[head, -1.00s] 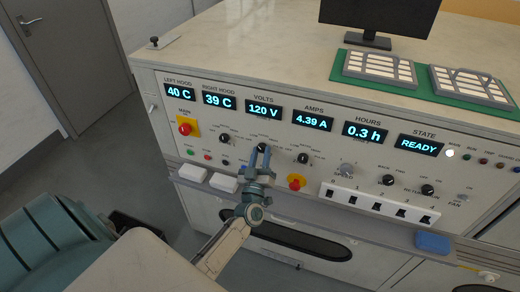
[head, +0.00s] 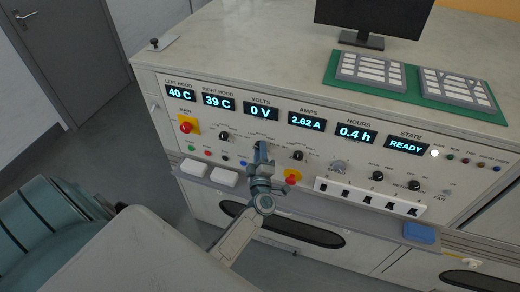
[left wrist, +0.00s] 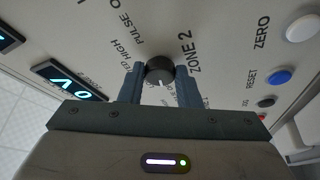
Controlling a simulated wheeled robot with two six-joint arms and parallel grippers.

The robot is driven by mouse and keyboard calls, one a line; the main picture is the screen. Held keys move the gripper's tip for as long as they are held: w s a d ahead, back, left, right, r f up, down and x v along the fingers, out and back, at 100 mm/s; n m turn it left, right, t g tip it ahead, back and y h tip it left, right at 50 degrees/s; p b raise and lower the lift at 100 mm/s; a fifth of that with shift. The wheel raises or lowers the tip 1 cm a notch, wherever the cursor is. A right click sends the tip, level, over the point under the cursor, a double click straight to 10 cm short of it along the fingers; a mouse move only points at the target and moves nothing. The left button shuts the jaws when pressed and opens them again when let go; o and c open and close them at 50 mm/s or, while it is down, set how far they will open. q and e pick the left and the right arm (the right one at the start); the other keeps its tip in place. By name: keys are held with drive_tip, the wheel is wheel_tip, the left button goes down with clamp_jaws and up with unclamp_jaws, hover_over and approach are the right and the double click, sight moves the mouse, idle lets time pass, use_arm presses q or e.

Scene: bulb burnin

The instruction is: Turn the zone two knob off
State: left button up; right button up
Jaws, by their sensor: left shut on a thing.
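The zone two knob (left wrist: 159,69) is a round black knob with a white pointer line, beside the printed "ZONE 2" label in the left wrist view. Its pointer line faces down in that picture. My left gripper (left wrist: 158,82) is shut on it, one finger on each side. In the head view my left gripper (head: 262,152) reaches the panel below the volts display and hides most of the knob. The volts display (head: 261,109) reads 0 V; the amps display (head: 307,121) reads 2.62 A. My right gripper is not in view.
Another black knob (head: 224,136) sits left of the gripper, and one (head: 298,155) sits right. A red emergency button (head: 292,177) is close at the lower right. A ledge (head: 330,215) runs below the panel.

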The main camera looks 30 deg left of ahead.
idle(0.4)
use_arm(q)
drive_tip(key=o, duration=1)
drive_tip(key=b+v, duration=0.3)
drive_tip(key=v, duration=0.8)
drive_tip(key=shift+r+b, duration=0.1)
drive_tip(key=shift+b, duration=0.25)
